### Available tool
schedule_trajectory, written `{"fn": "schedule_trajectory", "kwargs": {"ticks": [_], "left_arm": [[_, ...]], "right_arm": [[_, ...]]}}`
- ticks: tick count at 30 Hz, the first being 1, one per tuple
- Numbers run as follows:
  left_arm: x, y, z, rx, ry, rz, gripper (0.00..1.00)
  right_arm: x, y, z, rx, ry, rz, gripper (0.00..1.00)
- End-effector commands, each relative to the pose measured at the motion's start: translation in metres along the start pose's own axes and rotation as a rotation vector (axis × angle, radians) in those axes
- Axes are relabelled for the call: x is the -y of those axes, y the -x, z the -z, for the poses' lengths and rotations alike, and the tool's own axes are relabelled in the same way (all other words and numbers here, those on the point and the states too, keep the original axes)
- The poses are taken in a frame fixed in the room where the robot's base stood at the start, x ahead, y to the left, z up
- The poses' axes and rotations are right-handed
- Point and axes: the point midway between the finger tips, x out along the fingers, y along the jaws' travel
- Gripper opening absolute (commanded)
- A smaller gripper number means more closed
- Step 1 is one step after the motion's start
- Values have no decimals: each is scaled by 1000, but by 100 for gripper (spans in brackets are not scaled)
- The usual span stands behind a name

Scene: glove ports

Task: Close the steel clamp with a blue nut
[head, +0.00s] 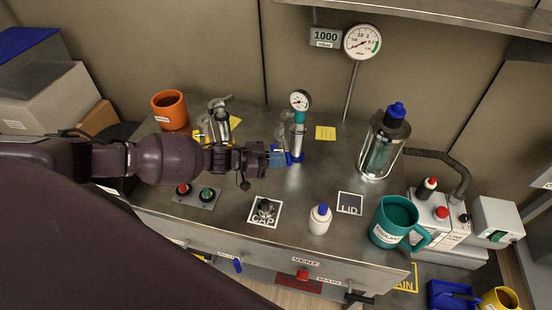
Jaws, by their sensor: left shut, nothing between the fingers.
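A steel column (298,142) with a teal band and a round gauge on top stands near the middle of the bench. Blue parts show low on its left side, at the tips of my left gripper (284,158). I cannot tell how much of this blue is the clamp's nut, and the steel clamp itself is not clear. My left gripper comes in from the left, shut and empty, right beside the column's lower part. I cannot tell if it touches. My right gripper is not in view.
An orange cup (170,110) and a steel fitting (219,118) stand at the back left. A glass vessel (380,145) with a blue top, a teal mug (398,222) and a white bottle (320,219) stand to the right. A button box (195,195) lies below my left arm.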

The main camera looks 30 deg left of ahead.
Motion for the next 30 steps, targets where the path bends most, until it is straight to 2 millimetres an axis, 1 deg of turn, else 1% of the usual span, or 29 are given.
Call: {"fn": "schedule_trajectory", "kwargs": {"ticks": [9, 14, 28, 30], "left_arm": [[-7, -22, 7, -5, 36, 150, 0], [-8, -37, 9, -5, 55, 245, 0], [-2, -76, 16, -2, 47, 239, 0], [-3, -81, 16, -4, 61, 276, 0]], "right_arm": [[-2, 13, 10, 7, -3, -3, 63], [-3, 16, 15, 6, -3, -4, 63], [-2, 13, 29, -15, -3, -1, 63], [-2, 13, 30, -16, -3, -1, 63]]}}
